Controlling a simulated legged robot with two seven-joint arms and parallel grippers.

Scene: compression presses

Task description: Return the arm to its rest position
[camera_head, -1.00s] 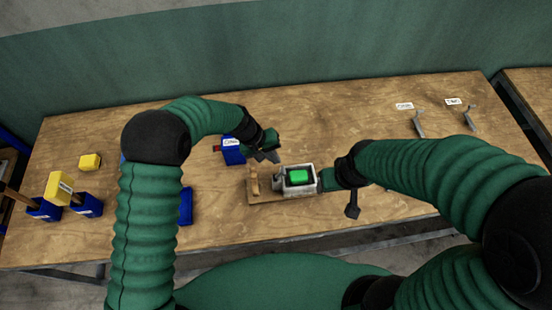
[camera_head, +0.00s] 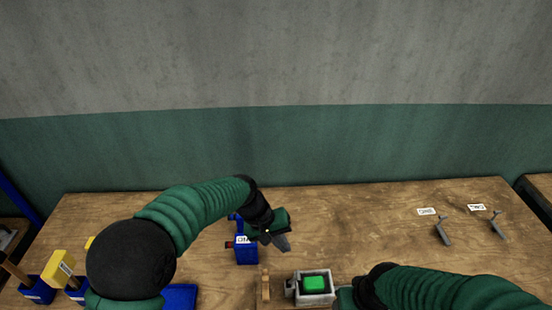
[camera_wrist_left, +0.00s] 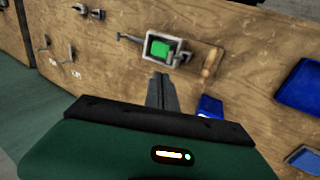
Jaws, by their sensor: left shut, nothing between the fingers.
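My left arm comes in from the left in the head view, and its gripper (camera_head: 282,242) is over the table, just right of a blue press (camera_head: 246,250). The left gripper's fingers are together and empty; they also show in the left wrist view (camera_wrist_left: 161,92). A grey press box with a green block (camera_head: 314,283) stands in front of it to the right, apart from the fingers. My right arm (camera_head: 440,288) comes in from the right beside that box.
The wooden table (camera_head: 375,215) has free room at its back middle. Metal hooks (camera_head: 444,231) with white labels lie at the right. Yellow-topped mallets (camera_head: 62,266) stand in blue holders at the left. A wall rises behind the table.

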